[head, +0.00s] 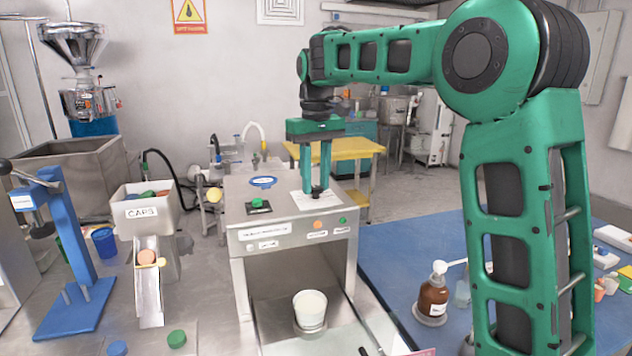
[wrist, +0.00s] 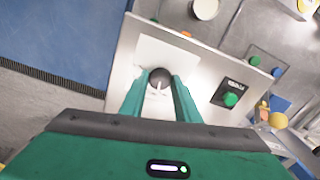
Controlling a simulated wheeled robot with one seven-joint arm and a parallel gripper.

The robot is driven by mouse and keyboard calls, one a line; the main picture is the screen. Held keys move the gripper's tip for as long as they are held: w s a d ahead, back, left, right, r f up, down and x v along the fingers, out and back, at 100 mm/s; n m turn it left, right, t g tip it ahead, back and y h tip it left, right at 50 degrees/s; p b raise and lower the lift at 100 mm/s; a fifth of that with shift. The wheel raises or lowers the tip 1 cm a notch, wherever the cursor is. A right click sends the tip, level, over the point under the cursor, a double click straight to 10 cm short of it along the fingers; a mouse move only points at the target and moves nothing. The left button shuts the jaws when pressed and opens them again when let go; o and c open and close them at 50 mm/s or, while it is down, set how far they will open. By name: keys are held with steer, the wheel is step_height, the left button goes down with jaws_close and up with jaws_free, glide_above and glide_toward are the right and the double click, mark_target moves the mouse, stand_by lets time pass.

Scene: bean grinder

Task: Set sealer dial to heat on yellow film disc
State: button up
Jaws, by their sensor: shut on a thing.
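The sealer (head: 290,236) is a grey metal box with an open bay. Its dark round dial (head: 317,190) stands on a white plate (head: 300,201) on the top. In the wrist view the dial (wrist: 159,75) carries a pale pointer line toward the gripper side. My gripper (head: 317,186) comes straight down from above, and its two green fingers are shut on the dial, one on each side, in the wrist view (wrist: 159,82). Markings on the plate are too small to read. I cannot make out a yellow film disc.
A white cup (head: 309,308) stands in the bay. A CAPS bin (head: 142,210) and blue press (head: 80,260) stand left. A brown bottle (head: 432,298) is right.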

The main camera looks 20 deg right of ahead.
mark_target(316, 186)
steer(key=shift+w+r+m, duration=0.1)
steer(key=shift+w+m, duration=0.05)
steer(key=shift+m, duration=1.05)
steer(key=o, duration=1)
steer(key=shift+o, duration=0.2)
step_height(316, 186, up, 11)
steer(key=shift+f, duration=0.2)
steer(key=shift+d, duration=0.1)
